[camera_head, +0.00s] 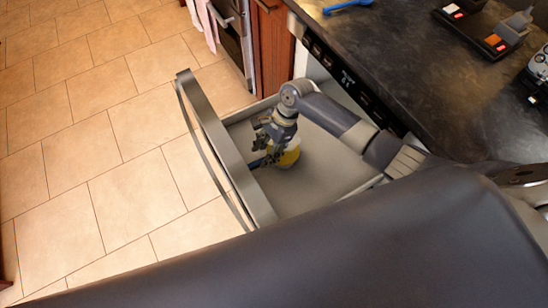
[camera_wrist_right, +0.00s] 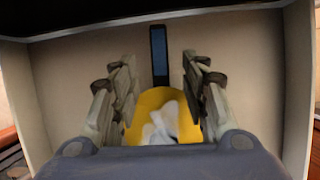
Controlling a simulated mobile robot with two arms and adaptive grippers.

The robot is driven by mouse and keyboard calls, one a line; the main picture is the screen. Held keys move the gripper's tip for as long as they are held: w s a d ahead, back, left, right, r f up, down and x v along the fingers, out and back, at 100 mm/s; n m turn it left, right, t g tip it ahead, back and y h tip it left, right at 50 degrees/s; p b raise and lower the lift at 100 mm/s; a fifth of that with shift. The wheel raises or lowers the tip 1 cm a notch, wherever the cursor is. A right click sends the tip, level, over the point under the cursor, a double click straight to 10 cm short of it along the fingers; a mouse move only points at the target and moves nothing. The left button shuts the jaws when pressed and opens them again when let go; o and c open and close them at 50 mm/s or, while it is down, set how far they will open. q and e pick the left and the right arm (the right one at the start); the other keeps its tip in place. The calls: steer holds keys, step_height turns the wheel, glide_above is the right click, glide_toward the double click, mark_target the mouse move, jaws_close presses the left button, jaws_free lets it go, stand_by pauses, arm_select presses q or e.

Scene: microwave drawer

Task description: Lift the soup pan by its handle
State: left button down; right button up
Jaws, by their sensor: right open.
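The soup pan (camera_head: 290,157) is yellow with a dark blue handle (camera_head: 257,162) and sits inside the open drawer, partly hidden by my right arm in the head view. In the right wrist view the pan (camera_wrist_right: 147,101) has something whitish in it, and its handle (camera_wrist_right: 159,55) points away from the gripper. My right gripper (camera_head: 268,150) is over the pan, near its handle. Its fingers (camera_wrist_right: 160,82) are open, one on each side of the pan and the handle's near end, with nothing held. I cannot tell whether they touch it. My left gripper is not in view.
The microwave drawer (camera_head: 330,178) is pulled out, its tall front panel (camera_head: 222,135) close to the handle. The dark counter (camera_head: 420,75) holds a blue utensil (camera_head: 346,5) and a black tray (camera_head: 470,25). The tiled floor (camera_head: 100,140) at left is clear.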

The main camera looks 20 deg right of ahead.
mark_target(260, 161)
steer(key=x, duration=0.4)
steer(key=shift+a+f+b, duration=0.15)
steer(key=shift+f+b, duration=0.2)
steer(key=shift+b, duration=0.05)
steer(key=shift+a+f, duration=0.15)
steer(key=shift+f, duration=0.2)
steer(key=c, duration=0.9)
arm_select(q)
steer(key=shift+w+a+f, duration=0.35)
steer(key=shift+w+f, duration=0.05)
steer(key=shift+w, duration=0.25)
arm_select(e)
jaws_close()
